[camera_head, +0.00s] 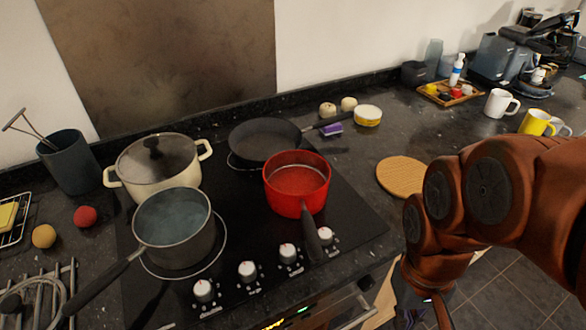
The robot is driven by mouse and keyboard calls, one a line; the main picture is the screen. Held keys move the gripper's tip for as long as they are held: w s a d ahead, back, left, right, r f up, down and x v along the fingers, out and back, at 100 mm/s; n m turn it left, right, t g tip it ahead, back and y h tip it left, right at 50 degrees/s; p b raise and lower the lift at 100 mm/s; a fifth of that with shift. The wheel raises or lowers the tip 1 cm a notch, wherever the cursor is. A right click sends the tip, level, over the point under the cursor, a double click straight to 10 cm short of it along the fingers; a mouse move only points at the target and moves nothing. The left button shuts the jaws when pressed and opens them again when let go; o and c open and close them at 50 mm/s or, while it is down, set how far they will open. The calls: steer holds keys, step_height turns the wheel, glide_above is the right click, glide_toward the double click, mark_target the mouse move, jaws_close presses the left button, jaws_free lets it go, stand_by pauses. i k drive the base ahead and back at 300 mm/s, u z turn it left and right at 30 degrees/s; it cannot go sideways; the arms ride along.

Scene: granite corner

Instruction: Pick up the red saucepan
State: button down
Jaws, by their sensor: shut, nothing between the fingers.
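The red saucepan (297,184) stands upright on the black glass hob, on its right side, in the head view. It looks empty, with a reddish inside. Its dark handle (311,234) points toward the front of the hob, past the knobs. My brown arm comes in from the right edge and bends down to the right of the saucepan, apart from it.
A grey saucepan (174,230), a lidded cream pot (155,166) and a black frying pan (264,139) crowd the hob beside the red saucepan. Several knobs line its front. A round wicker mat (402,177) lies to the right. Mugs and a wooden tray (449,95) stand farther back.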

mark_target(295, 182)
steer(key=k, duration=0.5)
steer(key=z, duration=1.15)
steer(key=i, duration=1.05)
steer(key=u, duration=3.25)
